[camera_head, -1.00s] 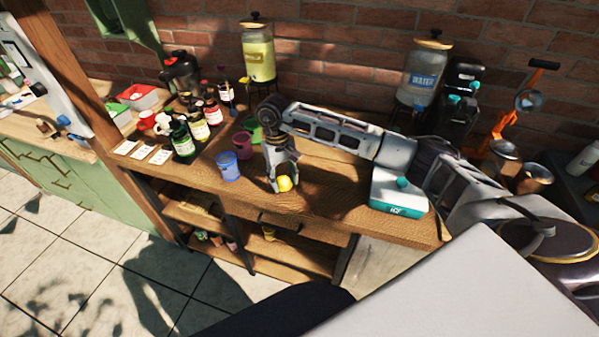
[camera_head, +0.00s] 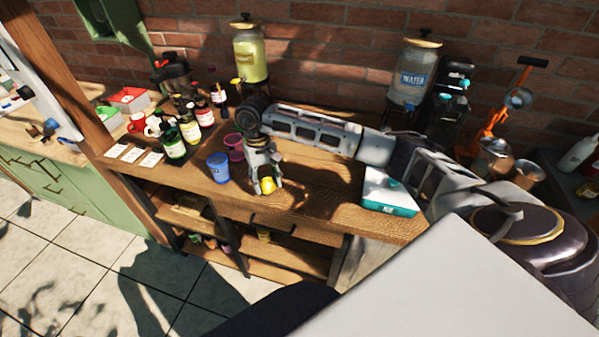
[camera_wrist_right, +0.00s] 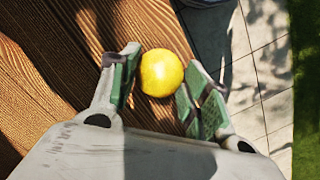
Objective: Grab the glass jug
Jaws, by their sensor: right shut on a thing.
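My right gripper (camera_head: 265,184) is over the wooden table near its front edge, pointing down. It is shut on a yellow lemon-like ball (camera_head: 268,184). In the right wrist view the ball (camera_wrist_right: 161,73) sits between the green finger pads (camera_wrist_right: 160,85). Two glass vessels that could be the jug stand at the back wall: one with yellow liquid (camera_head: 250,55) at centre left, and one labelled WATER (camera_head: 412,75) to the right. Both are apart from the gripper. I cannot tell which is meant. My left gripper is not clearly in view.
A blue cup (camera_head: 218,167) and a pink cup (camera_head: 233,143) stand left of the gripper, with several bottles (camera_head: 175,143) further left. A white and teal box (camera_head: 388,193) sits to the right. The table (camera_head: 320,190) between gripper and box is clear.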

